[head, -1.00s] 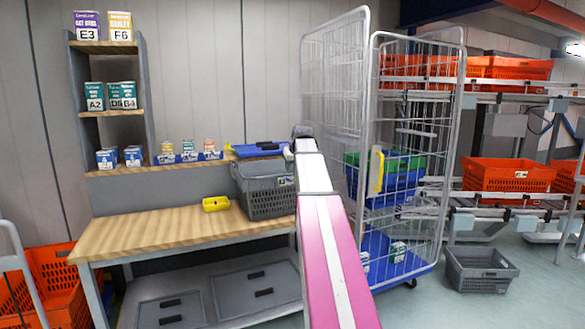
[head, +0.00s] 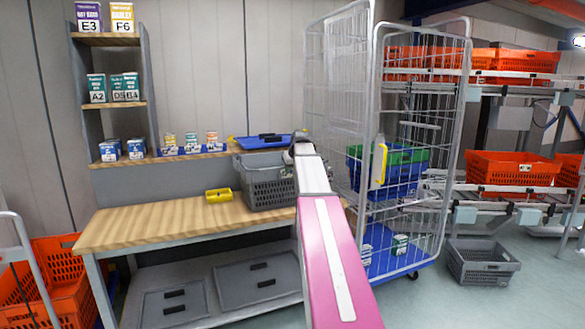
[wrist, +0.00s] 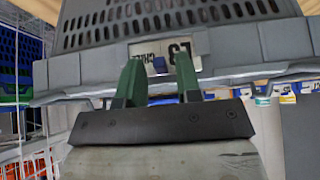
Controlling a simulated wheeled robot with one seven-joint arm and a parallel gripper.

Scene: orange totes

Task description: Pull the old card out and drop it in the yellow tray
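A white card (wrist: 165,55) with black lettering, upside down in the wrist view, sits at the front of a grey crate (wrist: 85,65). My gripper (wrist: 158,75) has two green fingers spread apart, their tips overlapping the card's lower part in the picture. A small blue piece shows between them. I cannot tell whether the fingers touch the card. In the head view the grey crate (head: 262,190) stands on the bench, and my arm hides its right side. The yellow tray (head: 218,195) lies on the bench just left of the crate. My gripper's fingers are hidden in the head view.
The wooden bench (head: 150,224) is clear left of the yellow tray. A shelf (head: 112,104) with boxes stands behind it. A wire cage trolley (head: 345,95) with blue and green crates stands right of my arm. Orange totes (head: 515,168) fill the rack beyond.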

